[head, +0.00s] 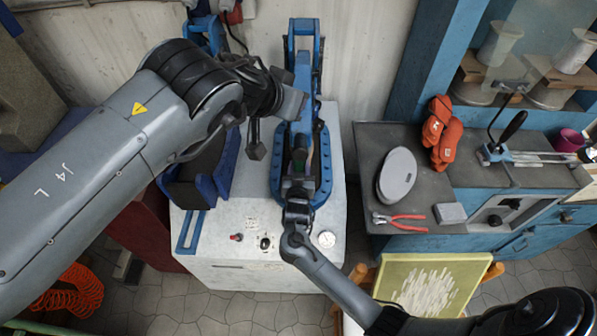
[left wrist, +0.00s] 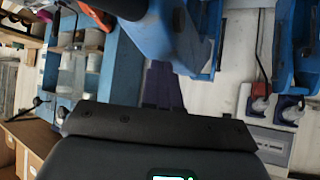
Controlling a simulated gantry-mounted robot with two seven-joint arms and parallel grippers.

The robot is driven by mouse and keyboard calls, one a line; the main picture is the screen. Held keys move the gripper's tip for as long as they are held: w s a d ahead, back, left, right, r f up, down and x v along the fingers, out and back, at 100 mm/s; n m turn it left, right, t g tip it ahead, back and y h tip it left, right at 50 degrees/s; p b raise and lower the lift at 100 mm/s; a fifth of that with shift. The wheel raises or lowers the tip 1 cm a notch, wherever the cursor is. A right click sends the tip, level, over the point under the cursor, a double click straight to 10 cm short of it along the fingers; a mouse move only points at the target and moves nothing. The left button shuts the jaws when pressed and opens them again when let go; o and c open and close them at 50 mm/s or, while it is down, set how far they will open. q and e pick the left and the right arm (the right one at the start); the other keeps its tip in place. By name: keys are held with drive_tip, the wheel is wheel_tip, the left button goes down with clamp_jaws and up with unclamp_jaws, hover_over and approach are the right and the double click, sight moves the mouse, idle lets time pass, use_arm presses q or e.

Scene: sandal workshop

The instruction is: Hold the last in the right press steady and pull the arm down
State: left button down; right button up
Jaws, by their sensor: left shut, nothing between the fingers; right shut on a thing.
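The right press (head: 321,170) is a blue frame with an oval base on the white machine, and its blue arm (head: 304,30) stands raised at the back. A dark last (head: 299,160) lies inside it, partly hidden by my right gripper. My right gripper (head: 298,190) comes from the front and is shut on the near end of the last. My left gripper (head: 290,103) is shut and empty beside the upper part of the right press. Its fingertips are hard to make out. In the left wrist view, blue press parts (left wrist: 180,35) are close to the dark gripper body.
The left press (head: 222,180) sits under my left arm. The white machine front has knobs and a gauge (head: 326,239). To the right, a grey bench holds a round disc (head: 397,175), orange gloves (head: 438,130) and red pliers (head: 400,221). A yellow-green tray (head: 470,270) stands in front.

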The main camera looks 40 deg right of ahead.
use_arm(q)
drive_tip(key=shift+s+a+f, duration=0.15)
drive_tip(key=shift+f, duration=0.5)
drive_tip(key=shift+s+a+f, duration=0.1)
drive_tip(key=shift+a+f, duration=0.05)
drive_tip(key=shift+f, duration=0.45)
use_arm(e)
drive_tip(key=shift+d+r, duration=0.1)
drive_tip(key=shift+d, duration=0.2)
